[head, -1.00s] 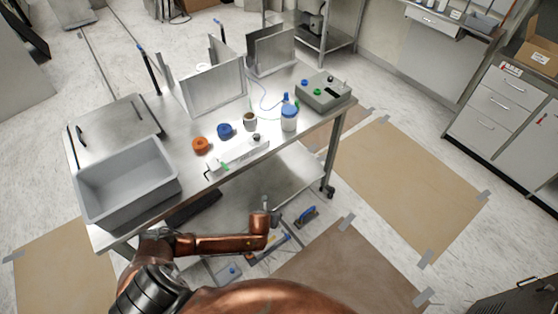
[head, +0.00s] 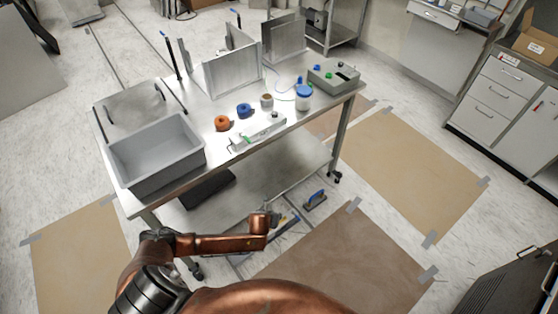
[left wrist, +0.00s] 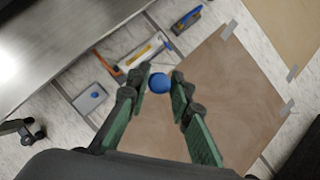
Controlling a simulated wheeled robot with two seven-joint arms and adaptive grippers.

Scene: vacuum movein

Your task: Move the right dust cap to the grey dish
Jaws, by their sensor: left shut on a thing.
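My left gripper (left wrist: 163,82) holds a round blue cap (left wrist: 157,83) between its green fingers, above the floor in front of the table. In the head view, my left arm reaches right below the table edge; its fingers are hard to make out. On the table, a white fitting (head: 258,133) has a green end at its left and a dark knob on top. A grey box (head: 320,84) with blue and green caps on it stands at the table's right end. I cannot tell which vessel is the grey dish. My right gripper is not in view.
A deep grey bin (head: 155,155) stands at the table's left. An orange roll (head: 222,123), a blue roll (head: 244,110) and a blue-lidded jar (head: 303,98) sit mid-table. Brown floor sheets lie at right.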

